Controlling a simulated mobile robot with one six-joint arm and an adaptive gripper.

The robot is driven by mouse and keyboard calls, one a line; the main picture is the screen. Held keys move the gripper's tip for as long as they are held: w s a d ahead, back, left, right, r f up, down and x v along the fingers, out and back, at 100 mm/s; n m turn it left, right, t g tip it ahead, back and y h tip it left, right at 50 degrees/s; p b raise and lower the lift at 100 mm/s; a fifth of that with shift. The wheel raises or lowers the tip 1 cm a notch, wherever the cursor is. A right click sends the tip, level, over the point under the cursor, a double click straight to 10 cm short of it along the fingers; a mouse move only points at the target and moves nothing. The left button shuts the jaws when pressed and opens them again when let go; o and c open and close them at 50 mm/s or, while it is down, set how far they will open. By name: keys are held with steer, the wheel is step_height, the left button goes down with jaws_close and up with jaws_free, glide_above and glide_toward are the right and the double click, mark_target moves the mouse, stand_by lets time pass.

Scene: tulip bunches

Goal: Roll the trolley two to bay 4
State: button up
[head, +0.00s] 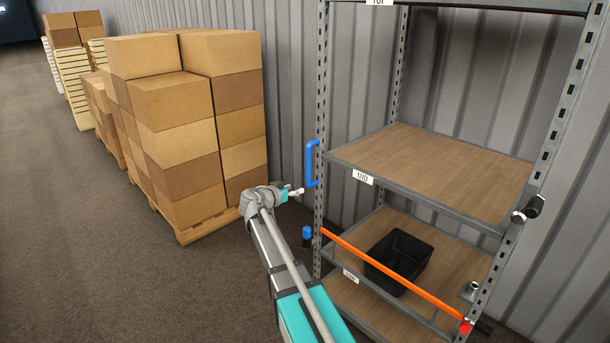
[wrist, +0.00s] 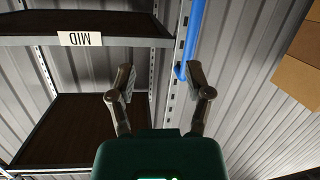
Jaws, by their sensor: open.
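A metal rack with wooden shelves (head: 440,165) stands at the right in the head view, with labels TOP, MID and LOW. I see no number on it and cannot tell if it is trolley two. A blue upright handle (head: 310,163) is fixed to its left post. My gripper (head: 295,192) is just left of the handle's lower end. In the wrist view my gripper (wrist: 161,85) is open and empty. The blue handle (wrist: 192,38) lies ahead, its lower end near the right finger; contact cannot be told. Bay 4 is not identifiable.
An orange bar (head: 400,279) crosses the rack's front above the low shelf, where a black bin (head: 400,260) stands. A blue-capped part (head: 307,234) sits low on the left post. Stacked cartons (head: 185,125) stand left against a corrugated wall. The floor (head: 75,240) at left is clear.

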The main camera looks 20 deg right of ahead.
steer(key=t+h+b, duration=0.1)
steer(key=t+b, duration=0.1)
glide_toward(308, 164)
steer(key=v, duration=0.3)
steer(key=shift+a+f+m+h, duration=0.1)
steer(key=shift+f+m+h, duration=0.2)
steer(key=shift+m, duration=0.1)
steer(key=x, duration=1.3)
steer(key=shift+w+d, duration=0.3)
steer(key=shift+w, duration=0.05)
